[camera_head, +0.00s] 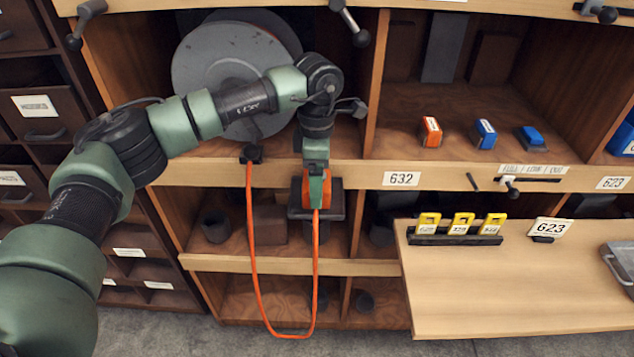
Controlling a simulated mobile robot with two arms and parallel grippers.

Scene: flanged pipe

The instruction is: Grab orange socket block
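The cord hangs in a long loop up to a black fitting (252,154) on the shelf edge. My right gripper is not in view.
A grey reel (225,75) stands behind my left arm. A small orange box (431,131) and blue boxes (485,133) sit on the upper right shelf. A wooden worktop (520,285) with yellow tags (462,224) juts out at the right.

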